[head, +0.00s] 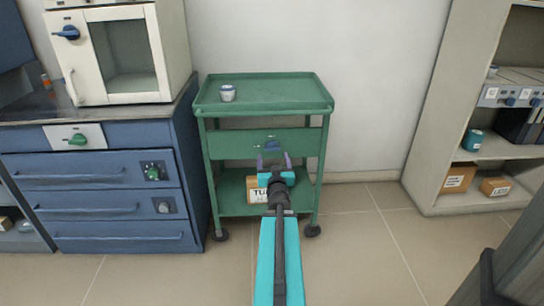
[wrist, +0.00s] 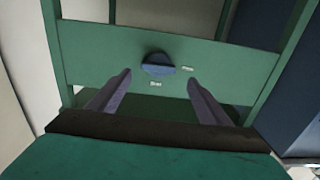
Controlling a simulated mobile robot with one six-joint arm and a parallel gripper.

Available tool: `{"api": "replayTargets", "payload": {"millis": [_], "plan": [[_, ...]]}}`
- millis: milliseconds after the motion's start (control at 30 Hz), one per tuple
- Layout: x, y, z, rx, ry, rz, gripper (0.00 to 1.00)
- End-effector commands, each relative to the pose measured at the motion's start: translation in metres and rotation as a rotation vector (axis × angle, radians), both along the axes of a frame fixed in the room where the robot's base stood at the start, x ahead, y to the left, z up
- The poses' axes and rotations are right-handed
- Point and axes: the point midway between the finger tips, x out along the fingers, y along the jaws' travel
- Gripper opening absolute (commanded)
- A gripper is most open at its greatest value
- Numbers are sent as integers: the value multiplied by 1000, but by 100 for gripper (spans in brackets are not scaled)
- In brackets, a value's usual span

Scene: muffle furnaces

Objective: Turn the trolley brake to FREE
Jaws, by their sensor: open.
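The green trolley (head: 265,92) stands against the wall, with a green panel under its top tray. A dark blue round knob (head: 272,146) sits on that panel. In the wrist view the knob (wrist: 158,64) is ahead, roughly centred between my fingers. Two small white labels are by it, one to its right (wrist: 187,69) and one below (wrist: 155,84); they are too small to read surely. I cannot tell which label the knob points to. My gripper (head: 273,160) is open and empty in front of the panel; its fingers (wrist: 159,82) appear short of the knob.
A small white cup (head: 227,93) stands on the trolley's top tray. A labelled box (head: 258,191) is on its lower shelf. A blue drawer cabinet (head: 100,205) with a furnace (head: 98,14) on it is close at the left. Floor right of the trolley is clear.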

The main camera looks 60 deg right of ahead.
Motion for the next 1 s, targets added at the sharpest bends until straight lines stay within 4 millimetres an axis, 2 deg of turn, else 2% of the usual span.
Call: {"api": "replayTargets", "payload": {"millis": [633, 1000], "plan": [[1, -6, -2, -4, -1, -14, 72], [21, -34, 0, -3, -1, -14, 72]]}}
